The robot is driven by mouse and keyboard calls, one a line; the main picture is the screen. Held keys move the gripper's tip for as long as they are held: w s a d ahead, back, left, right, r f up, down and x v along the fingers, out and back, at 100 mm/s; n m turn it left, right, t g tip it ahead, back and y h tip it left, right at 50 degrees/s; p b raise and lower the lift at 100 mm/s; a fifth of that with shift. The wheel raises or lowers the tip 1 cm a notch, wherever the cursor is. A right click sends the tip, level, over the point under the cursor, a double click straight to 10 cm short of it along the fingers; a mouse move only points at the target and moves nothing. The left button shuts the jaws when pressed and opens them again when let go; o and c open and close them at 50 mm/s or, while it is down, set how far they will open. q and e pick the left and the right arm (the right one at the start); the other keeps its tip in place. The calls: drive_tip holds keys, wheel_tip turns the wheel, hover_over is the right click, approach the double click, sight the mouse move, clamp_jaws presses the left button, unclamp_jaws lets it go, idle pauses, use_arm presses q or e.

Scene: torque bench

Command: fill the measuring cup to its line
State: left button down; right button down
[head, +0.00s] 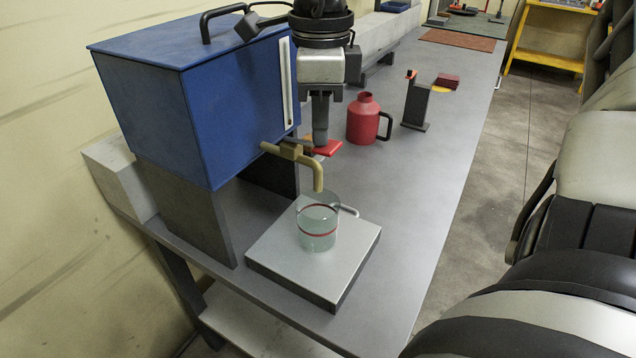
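The clear measuring cup (318,240) stands upright on a flat grey plate (275,255), with a red line around its side and a handle to the right. A pale tint shows in its lower part; the exact liquid level is hard to tell. The brass tap (290,151) of the blue tank (190,95) ends in a spout above the cup; no stream is clear. My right gripper (320,140) points down at the tap's red handle (328,148), fingers together. Whether they touch it or grip it cannot be told. My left gripper is not in view.
A red jug (366,120) and a dark stand (415,103) are behind the tap on the grey bench (440,150). The front right of the bench is clear. A yellow shelf (550,40) stands far right across the floor.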

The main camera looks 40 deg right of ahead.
drive_tip(key=shift+f, duration=0.35)
drive_tip(key=shift+f+b, duration=0.5)
drive_tip(key=shift+b, duration=0.2)
idle(5.2)
drive_tip(key=shift+r+p, duration=1.3)
drive_tip(key=shift+r, duration=0.6)
drive_tip(key=shift+r+p, duration=1.45)
drive_tip(key=shift+r, duration=0.6)
